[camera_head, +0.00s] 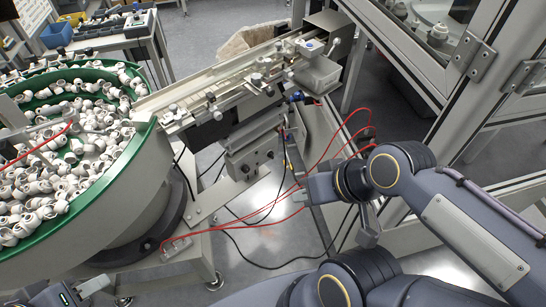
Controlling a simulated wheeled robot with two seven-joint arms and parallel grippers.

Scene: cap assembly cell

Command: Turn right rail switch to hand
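The feeder rail (225,88) runs from the bowl's edge up to the right. Below it is a grey box with small dark knobs (246,166); a blue fitting (297,97) sits at the rail's right end. I cannot tell which of these is the right rail switch, or its position. My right gripper (336,212) is at the end of the arm from the right, right of the box and apart from it. Its fingers appear spread, with nothing seen between them. My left gripper (92,288) is partly cut off at the bottom left edge, below the bowl; its opening is unclear.
A green-rimmed bowl (141,127) full of white fittings fills the left. Red hoses (262,212) and black cables hang between the rail stand and my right arm. A metal-framed glass enclosure (450,110) stands at right. Open floor (265,245) lies below the stand.

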